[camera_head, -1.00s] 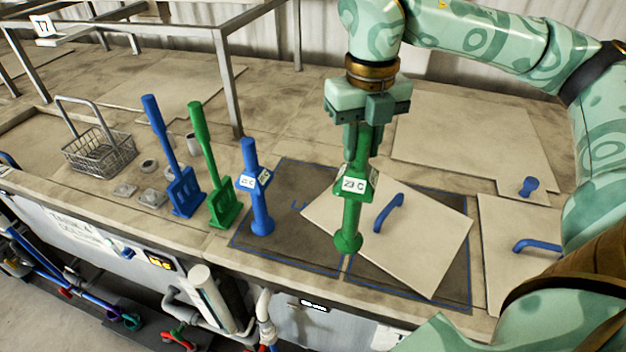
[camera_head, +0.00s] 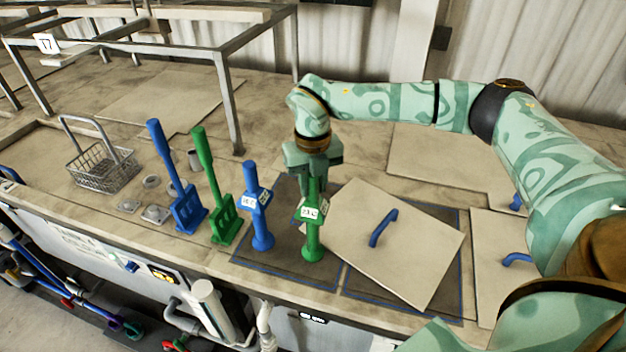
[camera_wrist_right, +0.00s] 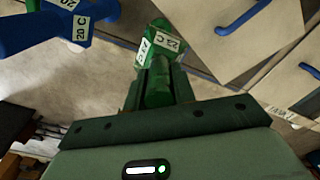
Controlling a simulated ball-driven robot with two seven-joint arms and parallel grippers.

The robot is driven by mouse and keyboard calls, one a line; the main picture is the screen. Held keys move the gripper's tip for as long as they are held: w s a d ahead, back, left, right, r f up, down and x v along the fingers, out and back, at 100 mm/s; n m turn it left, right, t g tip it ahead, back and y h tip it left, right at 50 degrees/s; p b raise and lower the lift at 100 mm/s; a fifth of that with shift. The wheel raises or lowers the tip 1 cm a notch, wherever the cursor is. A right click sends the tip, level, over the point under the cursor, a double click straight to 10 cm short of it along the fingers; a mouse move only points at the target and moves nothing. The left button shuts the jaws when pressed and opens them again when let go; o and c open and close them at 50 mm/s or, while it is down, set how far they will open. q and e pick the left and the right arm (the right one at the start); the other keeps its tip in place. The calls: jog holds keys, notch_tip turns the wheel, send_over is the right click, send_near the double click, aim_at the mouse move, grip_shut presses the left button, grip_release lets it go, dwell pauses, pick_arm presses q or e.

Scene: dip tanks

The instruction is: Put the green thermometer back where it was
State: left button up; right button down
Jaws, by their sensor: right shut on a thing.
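The green thermometer (camera_head: 312,236) is upright with a white label collar reading about 23 C. My right gripper (camera_head: 313,184) is shut on its upper stem from above. Its foot shows over the left dark, blue-edged square (camera_head: 290,273); I cannot tell whether it touches. In the right wrist view the green collar (camera_wrist_right: 158,46) shows just beyond the jaws (camera_wrist_right: 158,88). A blue thermometer (camera_head: 261,222) of like shape stands close to its left, and shows in the wrist view too (camera_wrist_right: 88,14). My left gripper is not in view.
A pale lid (camera_head: 415,262) with a blue handle lies skewed across the right dark square, just right of the thermometer. Blue (camera_head: 187,215) and green (camera_head: 226,226) paddle-like tools stand left. A wire basket (camera_head: 103,168) is farther left. A metal frame (camera_head: 233,110) rises behind.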

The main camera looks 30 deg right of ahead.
jog(key=shift+f, duration=0.45)
jog(key=c, duration=1.1)
grip_release()
jog(key=shift+c, duration=0.2)
notch_tip(320, 180, up, 12)
jog(key=b, duration=0.3)
